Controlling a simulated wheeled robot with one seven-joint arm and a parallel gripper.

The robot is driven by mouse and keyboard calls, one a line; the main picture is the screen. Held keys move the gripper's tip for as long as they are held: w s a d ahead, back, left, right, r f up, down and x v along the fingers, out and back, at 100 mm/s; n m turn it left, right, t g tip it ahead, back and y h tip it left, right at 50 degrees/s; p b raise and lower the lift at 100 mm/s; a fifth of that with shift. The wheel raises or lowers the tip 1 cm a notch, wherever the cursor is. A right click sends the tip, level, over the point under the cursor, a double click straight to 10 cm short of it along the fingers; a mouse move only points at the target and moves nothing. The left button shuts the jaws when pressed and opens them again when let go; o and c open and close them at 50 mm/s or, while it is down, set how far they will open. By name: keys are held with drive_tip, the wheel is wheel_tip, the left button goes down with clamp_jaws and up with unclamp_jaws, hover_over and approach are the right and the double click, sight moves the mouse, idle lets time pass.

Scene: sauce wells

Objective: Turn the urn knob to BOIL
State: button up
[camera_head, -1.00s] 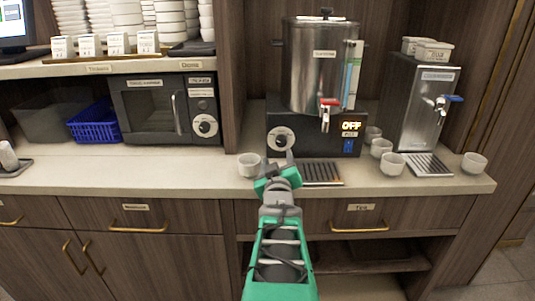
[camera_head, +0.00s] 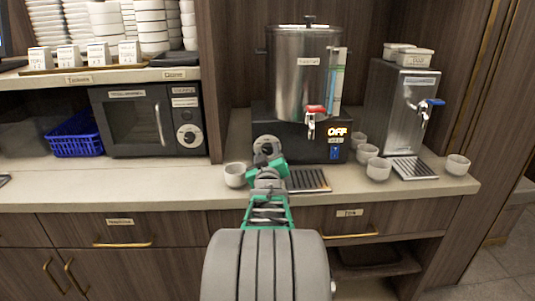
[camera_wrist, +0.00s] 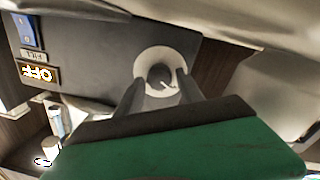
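The steel urn (camera_head: 298,75) stands on a black base at the back of the counter. Its round knob (camera_head: 266,147) is on the base's left front. A lit display (camera_head: 338,132) reads OFF. My gripper (camera_head: 268,160) is right in front of the knob and hides its lower part in the head view. In the wrist view the knob (camera_wrist: 160,74) has a pale dial and a dark centre. My fingers (camera_wrist: 158,90) stand apart on either side of the dark centre. I cannot tell whether they touch it.
A white cup (camera_head: 235,175) stands left of my gripper. A drip tray (camera_head: 307,180) lies below the urn's red-handled tap (camera_head: 315,112). Several cups and a steel dispenser (camera_head: 390,110) stand to the right. A microwave (camera_head: 148,120) is at left.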

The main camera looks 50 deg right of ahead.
clamp_jaws()
drive_tip(key=shift+f+m+b, duration=0.1)
drive_tip(key=shift+m+b, duration=0.3)
drive_tip(key=shift+b, duration=0.05)
drive_tip(key=m+b, duration=0.3)
drive_tip(key=shift+f, duration=0.1)
drive_tip(key=m+b, duration=0.5)
drive_tip(key=m, duration=0.1)
drive_tip(key=shift+s+d+m+y, duration=0.1)
drive_tip(key=shift+s+m+y, duration=0.05)
drive_tip(key=shift+m+y, duration=0.15)
drive_tip(key=m+b, duration=0.1)
drive_tip(key=m, duration=0.2)
drive_tip(key=shift+b, duration=0.4)
drive_tip(key=m+b, duration=0.1)
drive_tip(key=m, duration=0.2)
drive_tip(key=shift+m, duration=0.4)
drive_tip(key=m+b, duration=0.1)
drive_tip(key=m, duration=0.4)
drive_tip(key=shift+m+t+y, duration=0.3)
drive_tip(key=shift+t+y, duration=0.1)
